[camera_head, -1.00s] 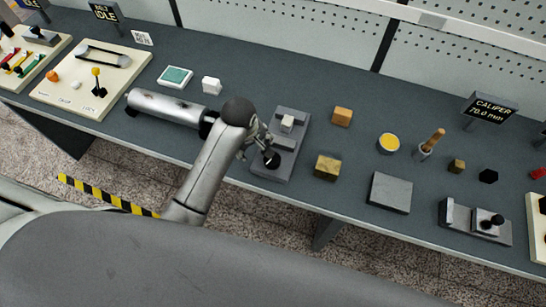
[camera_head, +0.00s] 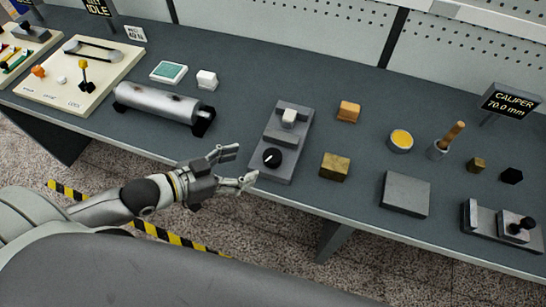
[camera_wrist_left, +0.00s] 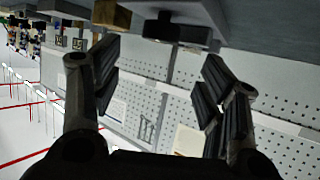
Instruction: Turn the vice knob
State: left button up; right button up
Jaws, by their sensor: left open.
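The vice (camera_head: 287,137) is a long grey block on the workbench. A white block (camera_head: 289,117) sits at its upper jaw part. Its round black knob (camera_head: 271,158) with a white pointer mark is at the end near the bench's front edge. My left gripper (camera_head: 246,165) is open and empty, just left of the knob, fingers pointing toward the vice and apart from the knob. The left wrist view shows the two dark fingers spread (camera_wrist_left: 162,60); a dark block-like part lies beyond them, and I cannot tell what it is. My right gripper is not in view.
A grey cylinder (camera_head: 160,104) lies left of the vice. A brass block (camera_head: 335,167), an orange block (camera_head: 348,110) and a flat grey plate (camera_head: 405,194) are to its right. A caliper sign (camera_head: 511,101) stands further right. The bench's front edge is close to my gripper.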

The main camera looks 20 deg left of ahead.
aim_at(271, 156)
pick_arm(q)
jog(key=p+x, duration=0.1)
jog(key=x, duration=0.9)
jog(key=shift+w+d, duration=0.25)
jog(key=shift+w, duration=0.05)
jog(key=shift+c, duration=0.3)
